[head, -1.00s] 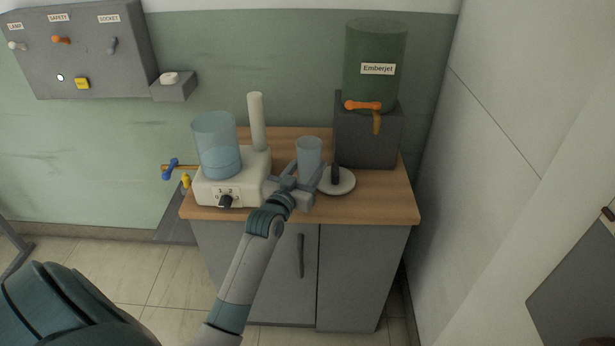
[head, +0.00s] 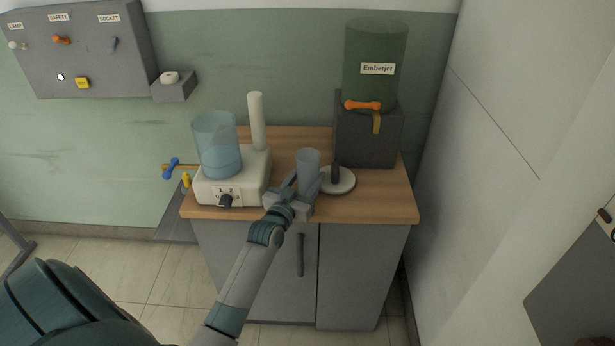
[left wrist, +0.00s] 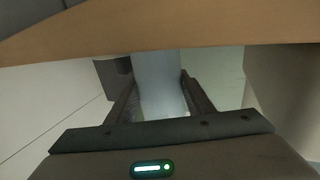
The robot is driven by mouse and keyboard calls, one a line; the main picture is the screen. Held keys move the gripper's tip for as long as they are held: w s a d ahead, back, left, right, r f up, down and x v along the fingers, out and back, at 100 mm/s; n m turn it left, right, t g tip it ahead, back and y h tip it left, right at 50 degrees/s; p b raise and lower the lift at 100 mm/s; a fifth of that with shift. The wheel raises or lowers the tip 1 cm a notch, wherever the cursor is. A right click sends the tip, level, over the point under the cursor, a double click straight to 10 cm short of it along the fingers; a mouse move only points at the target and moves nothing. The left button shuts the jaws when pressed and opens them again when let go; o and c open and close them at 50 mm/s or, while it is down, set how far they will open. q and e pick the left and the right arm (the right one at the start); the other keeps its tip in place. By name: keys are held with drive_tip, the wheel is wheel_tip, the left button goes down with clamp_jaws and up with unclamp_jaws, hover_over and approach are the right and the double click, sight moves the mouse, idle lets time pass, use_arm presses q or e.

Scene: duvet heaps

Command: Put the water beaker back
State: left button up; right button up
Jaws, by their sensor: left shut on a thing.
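A clear bluish beaker (head: 308,163) is at the front middle of the wooden counter, between the white appliance and the round white disc. My left gripper (head: 304,186) is shut on it from the front, low on its wall. In the left wrist view the beaker (left wrist: 158,80) stands between the two fingers of my left gripper (left wrist: 160,98). A larger clear vessel (head: 216,150) with blue liquid sits on the white appliance (head: 232,185). I cannot tell whether the held beaker touches the counter. My right gripper is not in view.
The wooden counter (head: 385,208) is bare at its front right. A round white disc (head: 340,181) with a dark knob lies just right of the beaker. A green Emberjet tank (head: 375,50) with an orange tap stands on a dark block (head: 366,140) behind. A white column (head: 257,121) rises behind the appliance.

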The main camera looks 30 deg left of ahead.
use_arm(q)
drive_tip(key=shift+f, duration=0.1)
drive_tip(key=o, duration=1.1)
drive_tip(key=shift+o, duration=1.2)
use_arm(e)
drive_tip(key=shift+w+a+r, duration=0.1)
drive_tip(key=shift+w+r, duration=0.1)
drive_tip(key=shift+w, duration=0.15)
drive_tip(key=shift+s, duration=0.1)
use_arm(q)
drive_tip(key=shift+s, duration=0.4)
drive_tip(key=s+d+b, duration=0.1)
drive_tip(key=s+d, duration=0.1)
drive_tip(key=s, duration=0.9)
drive_tip(key=shift+b, duration=0.4)
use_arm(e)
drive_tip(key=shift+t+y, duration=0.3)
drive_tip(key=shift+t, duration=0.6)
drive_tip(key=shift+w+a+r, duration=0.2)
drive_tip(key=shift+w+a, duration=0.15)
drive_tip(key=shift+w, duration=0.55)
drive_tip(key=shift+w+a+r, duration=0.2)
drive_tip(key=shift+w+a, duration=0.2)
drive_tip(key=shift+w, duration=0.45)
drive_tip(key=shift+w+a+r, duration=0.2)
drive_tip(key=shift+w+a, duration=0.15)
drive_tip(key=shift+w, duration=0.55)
